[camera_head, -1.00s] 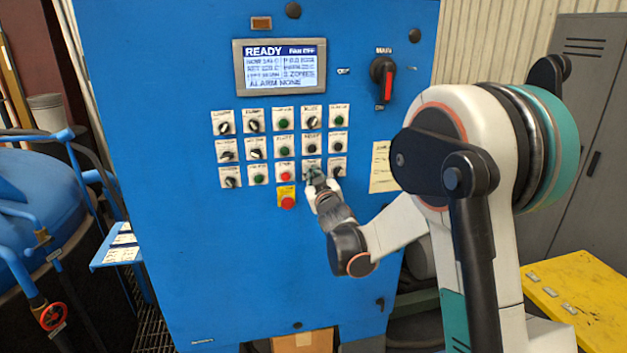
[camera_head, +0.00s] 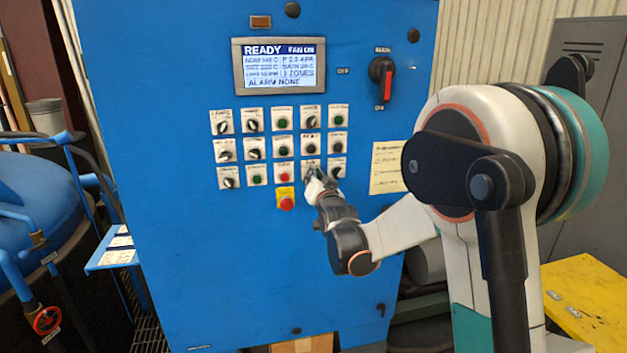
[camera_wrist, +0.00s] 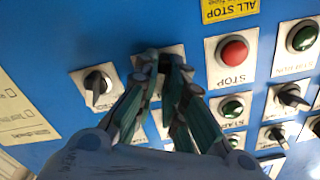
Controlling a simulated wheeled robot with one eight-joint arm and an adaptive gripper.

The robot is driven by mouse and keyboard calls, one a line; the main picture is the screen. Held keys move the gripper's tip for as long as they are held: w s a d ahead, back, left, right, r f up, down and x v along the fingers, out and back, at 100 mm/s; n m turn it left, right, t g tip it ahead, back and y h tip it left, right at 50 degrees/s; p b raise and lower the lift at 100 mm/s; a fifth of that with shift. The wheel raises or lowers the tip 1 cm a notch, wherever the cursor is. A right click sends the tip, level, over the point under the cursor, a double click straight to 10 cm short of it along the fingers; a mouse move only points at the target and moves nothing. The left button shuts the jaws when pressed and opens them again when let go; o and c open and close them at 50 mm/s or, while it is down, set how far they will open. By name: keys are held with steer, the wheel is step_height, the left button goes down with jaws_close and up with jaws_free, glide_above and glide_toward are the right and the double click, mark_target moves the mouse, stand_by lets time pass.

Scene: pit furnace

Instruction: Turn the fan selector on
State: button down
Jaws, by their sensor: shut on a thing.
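The blue control cabinet (camera_head: 220,280) faces me with rows of selectors and buttons. My gripper (camera_head: 315,180) is at the fourth plate of the bottom row, taken to be the fan selector (camera_head: 308,163). In the wrist view my gripper (camera_wrist: 165,70) has its fingers closed together on the knob over the selector's plate (camera_wrist: 179,49). The fingers hide the knob, so its angle cannot be seen. The display (camera_head: 279,65) reads READY and, in its top right corner, what looks like FAN ON.
A red STOP button (camera_wrist: 233,52) sits beside the gripped selector, and another black selector (camera_wrist: 96,84) is on its other side. The red emergency button (camera_head: 286,199) is just below left of my gripper. A red-handled main switch (camera_head: 383,80) is higher up.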

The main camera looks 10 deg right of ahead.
steer(key=shift+m, duration=0.3)
stand_by(0.4)
steer(key=c, duration=1.7)
jaws_free()
steer(key=shift+s, duration=0.15)
steer(key=s, duration=1.1)
steer(key=shift+s, duration=0.35)
